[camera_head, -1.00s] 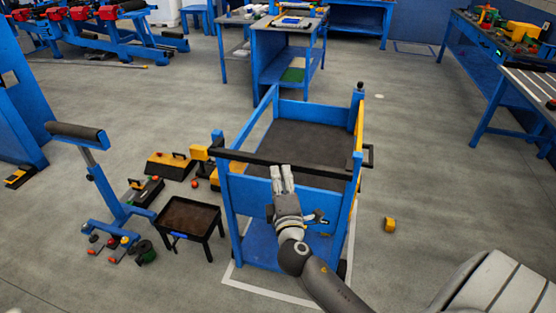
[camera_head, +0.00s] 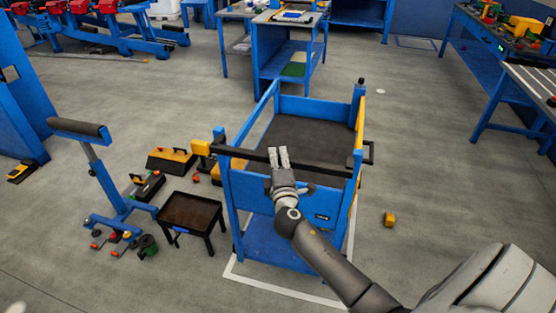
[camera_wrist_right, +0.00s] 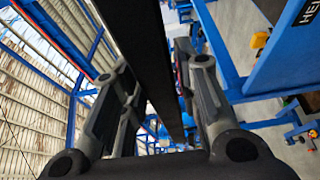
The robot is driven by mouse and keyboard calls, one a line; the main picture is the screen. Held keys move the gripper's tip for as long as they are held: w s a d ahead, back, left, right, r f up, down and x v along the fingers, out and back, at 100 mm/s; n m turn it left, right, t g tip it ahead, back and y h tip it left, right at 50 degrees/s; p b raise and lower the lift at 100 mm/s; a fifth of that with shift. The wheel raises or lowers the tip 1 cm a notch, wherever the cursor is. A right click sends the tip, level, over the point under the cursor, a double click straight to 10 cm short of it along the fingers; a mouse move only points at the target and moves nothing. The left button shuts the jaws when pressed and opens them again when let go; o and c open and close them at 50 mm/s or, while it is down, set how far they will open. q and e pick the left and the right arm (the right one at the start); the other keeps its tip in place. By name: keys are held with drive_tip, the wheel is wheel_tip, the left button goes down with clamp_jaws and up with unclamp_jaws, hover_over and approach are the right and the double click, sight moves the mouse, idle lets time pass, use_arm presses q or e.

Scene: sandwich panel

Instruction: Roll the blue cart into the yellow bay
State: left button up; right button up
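The blue cart (camera_head: 248,198) stands in the middle of the head view, with a dark upper deck (camera_head: 310,136) and a lower shelf. A black handle bar (camera_head: 325,169) runs across its near side. My right gripper (camera_head: 279,157) is at this bar, left of its middle. In the right wrist view the bar (camera_wrist_right: 150,50) passes between the two spread fingers of the gripper (camera_wrist_right: 155,85); firm contact does not show. My left gripper is not in view. I see no yellow floor bay.
A white floor outline (camera_head: 285,292) shows around the cart's near side. A small black table (camera_head: 190,211), a blue roller stand (camera_head: 110,180) and toolboxes (camera_head: 171,160) crowd the left. A yellow block (camera_head: 390,219) lies at right. A blue workbench (camera_head: 262,55) stands beyond; open floor lies right.

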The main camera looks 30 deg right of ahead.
clamp_jaws()
